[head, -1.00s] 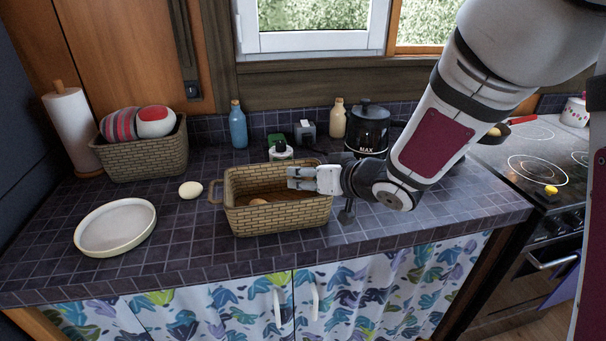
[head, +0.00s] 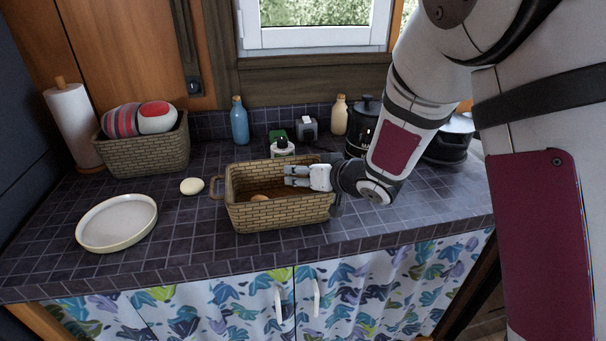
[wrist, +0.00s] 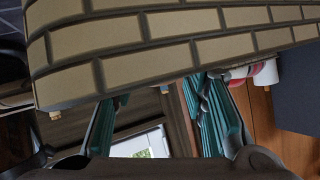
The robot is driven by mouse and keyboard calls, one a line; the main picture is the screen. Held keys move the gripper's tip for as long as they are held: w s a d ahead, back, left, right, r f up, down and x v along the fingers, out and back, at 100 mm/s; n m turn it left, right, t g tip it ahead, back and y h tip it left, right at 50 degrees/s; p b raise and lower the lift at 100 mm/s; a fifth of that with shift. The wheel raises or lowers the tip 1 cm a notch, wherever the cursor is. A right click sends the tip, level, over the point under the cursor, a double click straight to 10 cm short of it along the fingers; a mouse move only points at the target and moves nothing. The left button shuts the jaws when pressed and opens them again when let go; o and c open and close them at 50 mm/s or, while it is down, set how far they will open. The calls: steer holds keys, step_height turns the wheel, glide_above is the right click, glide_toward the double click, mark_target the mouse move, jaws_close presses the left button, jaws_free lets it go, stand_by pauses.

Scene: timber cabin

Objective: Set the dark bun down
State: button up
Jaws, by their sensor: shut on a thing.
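A tan woven basket (head: 280,216) stands on the counter. It fills the top of the wrist view (wrist: 150,45), where its brick-patterned wall hides my fingertips. My gripper (head: 290,177) reaches over the basket's right side from the right, with its fingers pointing left above the inside. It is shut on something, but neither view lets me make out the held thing. A small brown rounded thing (head: 259,198), possibly the dark bun, lies in the basket, left of and below my fingertips. A pale bun-like thing (head: 191,186) lies on the counter left of the basket.
A pale round plate (head: 117,222) lies at the left on the tiled counter (head: 185,225), with free room between it and the basket. A second basket (head: 148,157) with cushions, a blue bottle (head: 239,125) and a small jar (head: 283,149) stand behind.

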steer(key=shift+f+b, duration=0.3)
steer(key=shift+f, duration=0.25)
steer(key=o, duration=0.8)
steer(key=shift+f, duration=0.1)
steer(key=shift+r, duration=0.4)
steer(key=p+v, duration=0.1)
steer(key=v, duration=1.1)
steer(key=shift+r+p, duration=0.2)
steer(key=shift+p, duration=0.15)
